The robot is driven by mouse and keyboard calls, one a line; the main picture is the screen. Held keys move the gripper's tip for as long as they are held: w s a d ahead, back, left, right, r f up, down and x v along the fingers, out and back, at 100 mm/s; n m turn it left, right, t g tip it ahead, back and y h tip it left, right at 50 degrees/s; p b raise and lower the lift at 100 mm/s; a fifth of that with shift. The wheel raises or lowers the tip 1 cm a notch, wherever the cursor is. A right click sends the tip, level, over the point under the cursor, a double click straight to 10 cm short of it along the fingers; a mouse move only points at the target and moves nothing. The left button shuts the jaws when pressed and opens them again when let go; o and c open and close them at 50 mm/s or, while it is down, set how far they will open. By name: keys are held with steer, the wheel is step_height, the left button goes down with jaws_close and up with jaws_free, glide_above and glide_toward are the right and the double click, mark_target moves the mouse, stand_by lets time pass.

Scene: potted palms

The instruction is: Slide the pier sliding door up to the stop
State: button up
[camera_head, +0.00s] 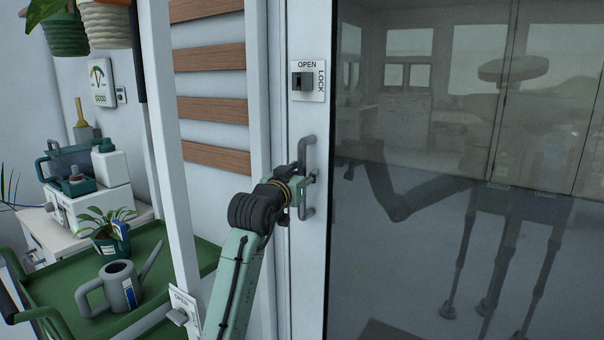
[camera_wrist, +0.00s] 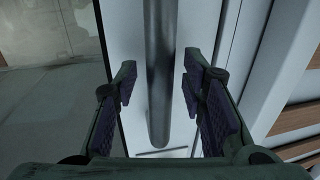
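The sliding door has a white frame (camera_head: 309,262) and a large dark glass pane (camera_head: 400,260) that reflects my body. A vertical grey bar handle (camera_head: 308,147) is fixed on the left part of its frame. My gripper (camera_head: 304,187) is at the handle's lower half, partly covering it. In the wrist view the handle bar (camera_wrist: 160,60) runs between the two fingers of my gripper (camera_wrist: 160,88). The fingers are open, with a visible gap on each side of the bar. The door's stop cannot be made out.
A sign with a switch reading OPEN and LOCK (camera_head: 306,82) sits above the handle. At left are a white post (camera_head: 168,150), wooden slats (camera_head: 212,109) and a green tray (camera_head: 75,290) with a grey watering can (camera_head: 119,287) and potted plant (camera_head: 110,242). A second switch plate (camera_head: 183,306) is low on the post.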

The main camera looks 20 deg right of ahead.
steer(key=shift+c, duration=0.2)
jaws_close()
stand_by(0.6)
